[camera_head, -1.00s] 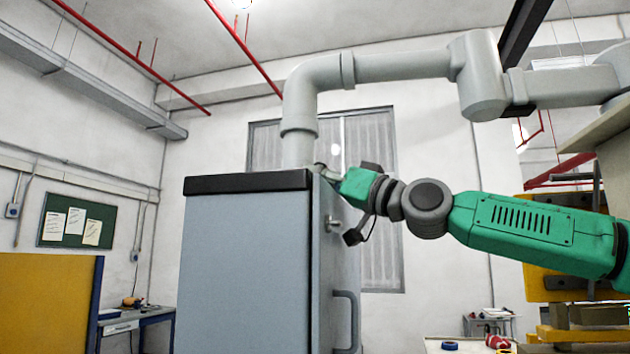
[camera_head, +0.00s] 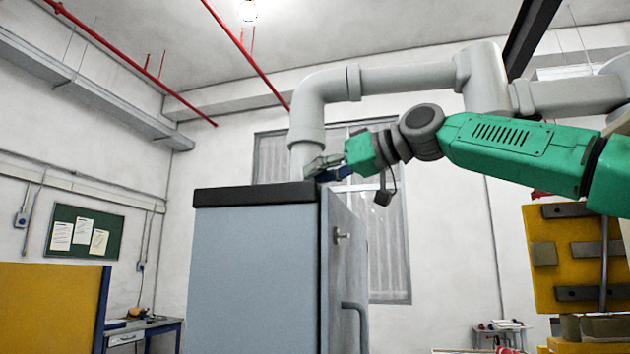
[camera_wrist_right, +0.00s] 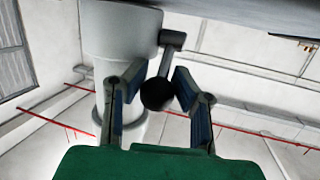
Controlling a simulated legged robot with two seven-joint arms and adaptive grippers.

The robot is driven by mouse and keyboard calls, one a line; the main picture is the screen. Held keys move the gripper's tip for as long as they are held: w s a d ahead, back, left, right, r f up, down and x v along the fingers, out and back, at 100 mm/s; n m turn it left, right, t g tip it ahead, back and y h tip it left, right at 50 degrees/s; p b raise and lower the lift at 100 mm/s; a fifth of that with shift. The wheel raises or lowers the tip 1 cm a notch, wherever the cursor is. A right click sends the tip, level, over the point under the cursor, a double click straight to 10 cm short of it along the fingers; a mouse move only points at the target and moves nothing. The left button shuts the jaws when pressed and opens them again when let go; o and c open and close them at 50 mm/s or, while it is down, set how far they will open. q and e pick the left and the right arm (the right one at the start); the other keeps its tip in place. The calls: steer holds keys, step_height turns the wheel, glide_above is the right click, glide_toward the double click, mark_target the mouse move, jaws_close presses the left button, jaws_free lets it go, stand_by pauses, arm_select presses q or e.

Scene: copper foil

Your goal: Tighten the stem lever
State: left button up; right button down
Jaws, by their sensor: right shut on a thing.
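The stem lever (camera_wrist_right: 167,62) shows in the right wrist view as a short grey rod with a black ball knob (camera_wrist_right: 157,94). Its other end meets a dark crosspiece beside a large pale pipe. My right gripper (camera_wrist_right: 160,75) has its two blue-lined fingers on either side of the rod and is shut on the lever, with the knob between the fingers. In the head view my right gripper (camera_head: 318,168) is at the base of the pale vertical pipe, just above the cabinet's top right corner. The lever is hidden there. My left gripper is not in view.
A grey-blue cabinet (camera_head: 255,270) with a dark top stands directly below the gripper, its handled door (camera_head: 345,270) on the right side. The pale pipe (camera_head: 306,115) rises behind it and bends right above my arm. Yellow equipment (camera_head: 560,255) stands at right.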

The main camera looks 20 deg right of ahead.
steer(key=shift+d+r, duration=0.25)
steer(key=shift+r, duration=0.5)
steer(key=c, duration=1.3)
jaws_free()
steer(key=shift+o, duration=0.6)
steer(key=shift+d, duration=0.1)
steer(key=shift+s+d+f, duration=0.15)
steer(key=shift+d+f, duration=0.15)
steer(key=shift+d, duration=0.15)
steer(key=v, duration=1.2)
